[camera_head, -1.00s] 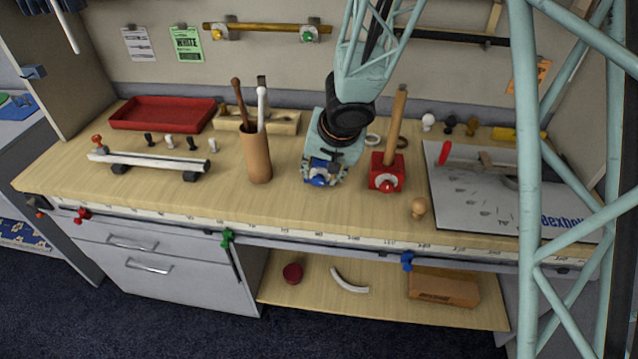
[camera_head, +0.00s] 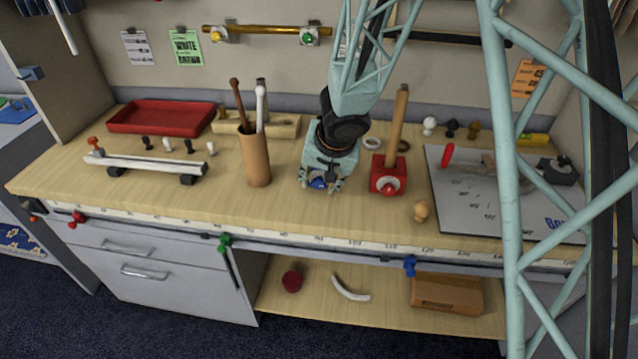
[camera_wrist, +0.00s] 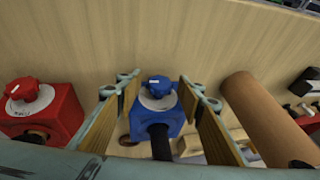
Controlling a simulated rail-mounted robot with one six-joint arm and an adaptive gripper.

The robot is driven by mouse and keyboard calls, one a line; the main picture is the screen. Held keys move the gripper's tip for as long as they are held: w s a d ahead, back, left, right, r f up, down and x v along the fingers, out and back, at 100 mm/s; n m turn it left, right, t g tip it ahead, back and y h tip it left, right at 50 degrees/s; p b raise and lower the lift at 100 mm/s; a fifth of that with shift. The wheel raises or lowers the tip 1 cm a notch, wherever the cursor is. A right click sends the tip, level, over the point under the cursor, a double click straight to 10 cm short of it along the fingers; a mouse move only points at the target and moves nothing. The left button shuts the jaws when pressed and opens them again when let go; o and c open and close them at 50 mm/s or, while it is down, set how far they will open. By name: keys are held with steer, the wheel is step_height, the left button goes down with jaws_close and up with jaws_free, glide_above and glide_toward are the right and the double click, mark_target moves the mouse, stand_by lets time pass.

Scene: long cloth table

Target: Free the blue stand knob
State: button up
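The blue stand (camera_wrist: 168,112) is a blue block with a round white dial and a blue knob (camera_wrist: 158,86) on its face. A dark post rises from the block. My gripper (camera_wrist: 160,82) is open, with one padded finger on each side of the block. I cannot tell whether the pads touch it. In the head view my gripper (camera_head: 320,184) hides most of the stand, and only the blue knob (camera_head: 318,183) shows clearly between the fingertips.
A red stand (camera_head: 388,176) with a wooden post is close on the right. A brown cup (camera_head: 256,160) holding two sticks stands close on the left. The tabletop in front of my gripper is clear.

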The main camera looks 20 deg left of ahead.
steer(key=shift+c, duration=0.6)
steer(key=c, duration=0.8)
steer(key=shift+o, duration=0.2)
